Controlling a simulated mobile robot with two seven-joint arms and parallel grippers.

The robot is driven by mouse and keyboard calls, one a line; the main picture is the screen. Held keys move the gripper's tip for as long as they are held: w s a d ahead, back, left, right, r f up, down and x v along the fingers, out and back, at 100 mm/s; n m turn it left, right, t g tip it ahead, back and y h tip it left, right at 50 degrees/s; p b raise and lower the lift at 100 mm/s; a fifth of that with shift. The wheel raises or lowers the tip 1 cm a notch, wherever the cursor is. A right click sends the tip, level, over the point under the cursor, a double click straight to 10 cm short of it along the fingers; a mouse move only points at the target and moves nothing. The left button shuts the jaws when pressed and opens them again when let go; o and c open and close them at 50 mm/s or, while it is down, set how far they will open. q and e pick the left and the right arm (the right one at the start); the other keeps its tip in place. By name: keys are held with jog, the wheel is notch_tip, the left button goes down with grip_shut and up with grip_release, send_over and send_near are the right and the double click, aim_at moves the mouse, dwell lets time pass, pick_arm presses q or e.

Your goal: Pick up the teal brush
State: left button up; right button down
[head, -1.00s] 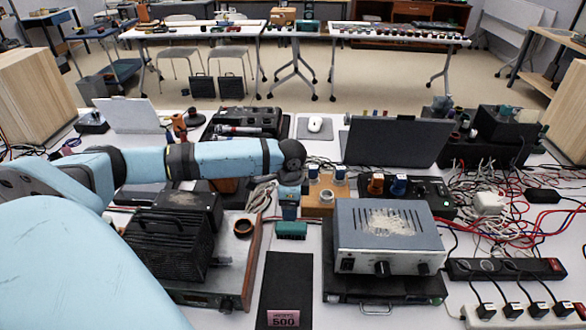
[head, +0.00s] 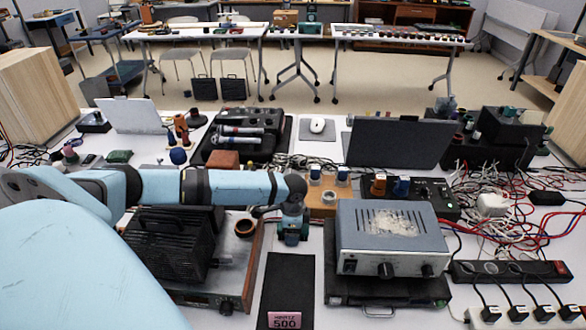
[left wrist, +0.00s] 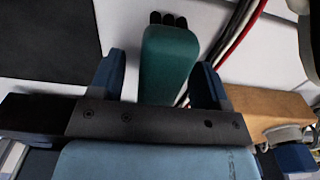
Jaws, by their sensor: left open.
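The teal brush (left wrist: 168,62) lies on the white table and shows in the left wrist view between the two fingers of my left gripper (left wrist: 158,68). Black tips stick out at its far end. In the head view my left gripper (head: 292,232) points down over the brush's spot, between the black box and the grey device, and mostly hides the brush. My left gripper is open. My right gripper is not in view.
A wooden block (head: 320,208) with metal cylinders stands just behind the left gripper. A grey metal device (head: 390,238) is to its right and a black ribbed box (head: 165,250) to its left. A black folder (head: 287,283) lies in front. Loose cables spread at the right.

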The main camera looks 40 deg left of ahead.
pick_arm(q)
jog(key=c, duration=1)
jog(key=shift+r, duration=0.1)
notch_tip(320, 180, up, 20)
jog(key=shift+p, duration=0.95)
